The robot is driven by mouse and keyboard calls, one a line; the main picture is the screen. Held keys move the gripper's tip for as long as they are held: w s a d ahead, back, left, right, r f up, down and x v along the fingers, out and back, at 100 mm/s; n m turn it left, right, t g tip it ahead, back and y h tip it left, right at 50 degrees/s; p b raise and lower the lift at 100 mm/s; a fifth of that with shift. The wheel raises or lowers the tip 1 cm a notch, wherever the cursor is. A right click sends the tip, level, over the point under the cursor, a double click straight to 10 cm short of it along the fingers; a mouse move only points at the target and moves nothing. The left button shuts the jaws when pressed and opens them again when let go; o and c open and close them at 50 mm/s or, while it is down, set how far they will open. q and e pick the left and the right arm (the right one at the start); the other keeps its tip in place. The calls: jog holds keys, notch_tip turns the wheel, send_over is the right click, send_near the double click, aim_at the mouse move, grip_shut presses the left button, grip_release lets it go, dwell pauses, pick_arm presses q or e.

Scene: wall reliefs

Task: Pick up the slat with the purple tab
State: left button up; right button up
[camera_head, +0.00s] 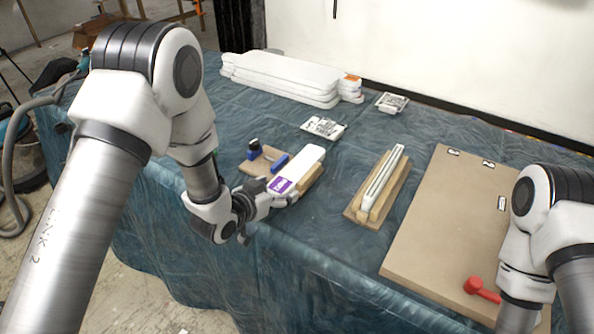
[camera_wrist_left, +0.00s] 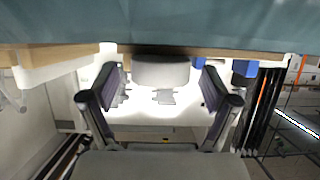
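The white slat with the purple tab (camera_head: 281,184) lies on a small wooden stand (camera_head: 311,183) near the table's front left edge. Its tab end points toward me. My left gripper (camera_head: 268,194) is at that end. In the left wrist view its two fingers (camera_wrist_left: 161,90) stand apart, with a pale grey block (camera_wrist_left: 160,70), apparently the slat's end, between them and a gap on each side. The purple tab does not show there. My right arm is at the right edge of the head view; its gripper is out of view.
A blue clamp (camera_head: 262,152) stands beside the slat. Another wooden stand (camera_head: 361,214) holds narrow white slats (camera_head: 384,176). A brown board (camera_head: 437,235) with a red handle (camera_head: 481,289) lies at right. White panels (camera_head: 285,78) are stacked at the back.

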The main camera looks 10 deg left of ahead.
pick_arm(q)
jog(key=c, duration=1)
jog(key=shift+w+r, duration=0.1)
jog(key=shift+r, duration=0.45)
notch_tip(320, 180, up, 2)
jog(key=shift+r, duration=0.2)
jog(key=s+a, duration=0.1)
jog(key=s, duration=0.2)
jog(key=s+a, duration=0.1)
jog(key=s, duration=0.2)
jog(key=s+b, duration=0.1)
jog(key=s, duration=0.2)
jog(key=shift+s+a+r, duration=0.25)
jog(key=shift+a+r, duration=0.05)
jog(key=shift+a, duration=0.1)
jog(key=s+a+p, duration=0.1)
jog(key=s+p, duration=0.5)
jog(key=p, duration=0.4)
jog(key=shift+a+r, duration=0.35)
